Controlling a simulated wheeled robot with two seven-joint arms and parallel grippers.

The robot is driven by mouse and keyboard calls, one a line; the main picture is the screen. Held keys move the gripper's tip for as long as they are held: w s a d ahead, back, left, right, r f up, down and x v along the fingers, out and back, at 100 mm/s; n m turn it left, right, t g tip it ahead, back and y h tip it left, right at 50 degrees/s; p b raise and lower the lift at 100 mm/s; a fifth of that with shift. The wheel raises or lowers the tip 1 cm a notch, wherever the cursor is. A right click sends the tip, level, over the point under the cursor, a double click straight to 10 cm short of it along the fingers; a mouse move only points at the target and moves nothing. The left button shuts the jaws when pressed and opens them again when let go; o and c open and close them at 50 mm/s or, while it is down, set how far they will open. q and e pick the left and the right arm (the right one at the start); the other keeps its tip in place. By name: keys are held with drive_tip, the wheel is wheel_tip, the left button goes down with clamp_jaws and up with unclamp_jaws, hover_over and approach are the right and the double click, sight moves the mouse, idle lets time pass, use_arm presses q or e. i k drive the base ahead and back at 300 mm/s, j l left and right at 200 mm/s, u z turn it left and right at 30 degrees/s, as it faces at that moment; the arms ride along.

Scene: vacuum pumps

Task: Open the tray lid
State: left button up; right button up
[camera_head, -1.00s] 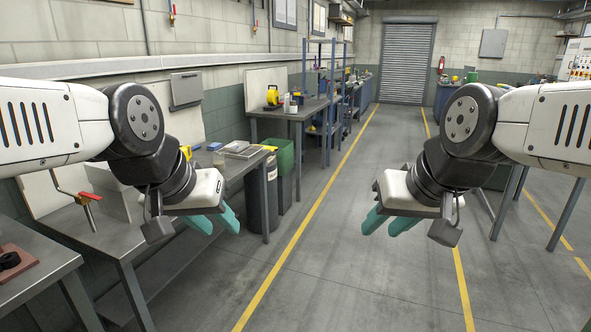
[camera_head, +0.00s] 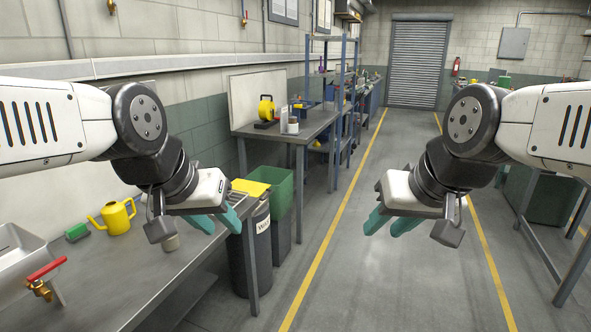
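I cannot make out a tray with a lid in this view. My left gripper (camera_head: 218,220) is over the far end of the left workbench, its two teal fingers apart with nothing between them. Neither gripper appears to touch anything.
The left workbench (camera_head: 125,270) holds a yellow watering can (camera_head: 117,217), a green sponge (camera_head: 77,232), a metal basin (camera_head: 18,262) and a red-handled tap (camera_head: 45,275). A dark bin (camera_head: 240,260) and green bin (camera_head: 282,190) stand beyond. The aisle (camera_head: 375,285) is clear.

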sight(256, 190)
drive_tip(key=i+u, duration=0.1)
drive_tip(key=i, duration=0.5)
drive_tip(key=i+l+u, duration=0.1)
drive_tip(key=i, duration=0.5)
drive_tip(key=i+l+u, duration=0.1)
drive_tip(key=i, duration=0.5)
drive_tip(key=i+l+u, duration=0.2)
drive_tip(key=k+j, duration=0.05)
drive_tip(key=j, duration=0.05)
